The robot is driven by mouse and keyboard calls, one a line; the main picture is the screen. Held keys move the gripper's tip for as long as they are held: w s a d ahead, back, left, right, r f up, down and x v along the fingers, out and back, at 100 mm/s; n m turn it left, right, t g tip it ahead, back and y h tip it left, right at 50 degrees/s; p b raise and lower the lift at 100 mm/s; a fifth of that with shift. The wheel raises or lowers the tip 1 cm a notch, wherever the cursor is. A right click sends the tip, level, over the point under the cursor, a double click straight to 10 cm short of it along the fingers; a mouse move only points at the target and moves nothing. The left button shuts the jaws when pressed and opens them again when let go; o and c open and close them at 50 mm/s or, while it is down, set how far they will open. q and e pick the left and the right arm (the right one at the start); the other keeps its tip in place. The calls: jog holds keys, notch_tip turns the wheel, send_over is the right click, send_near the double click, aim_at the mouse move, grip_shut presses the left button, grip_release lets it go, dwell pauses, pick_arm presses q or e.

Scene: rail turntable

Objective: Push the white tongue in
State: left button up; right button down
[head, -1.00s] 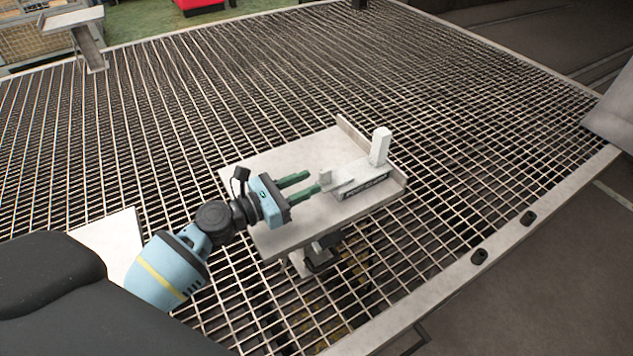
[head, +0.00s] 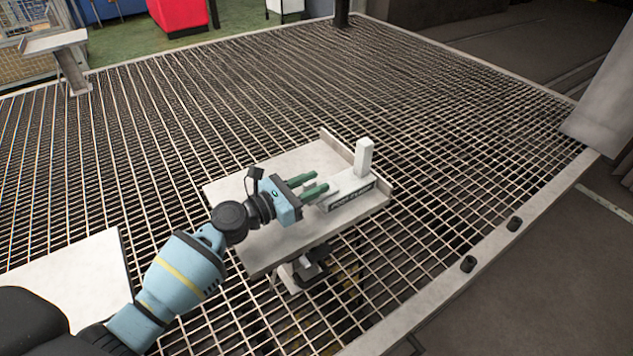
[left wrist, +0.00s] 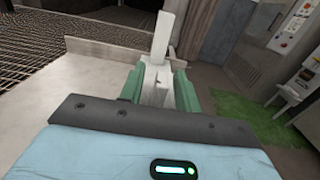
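The white fixture (head: 350,186) sits on a light grey table plate, with a dark lettered label on its side and an upright white post (head: 364,157) at its far end. My left gripper (head: 320,182) is at the fixture's near end. Its two green fingers are apart. In the left wrist view the white tongue (left wrist: 158,95) shows between the green fingers, with the post behind it. I cannot tell whether a finger touches it. In the head view the fingers mostly hide the tongue. My right gripper is not in view.
The table plate (head: 290,235) has a raised lip on its far and right edges. It stands over a wide metal grating (head: 200,110). A grey panel stands at the right.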

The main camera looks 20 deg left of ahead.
pick_arm(q)
jog(key=shift+w+d, duration=0.45)
jog(key=shift+w, duration=0.1)
grip_shut()
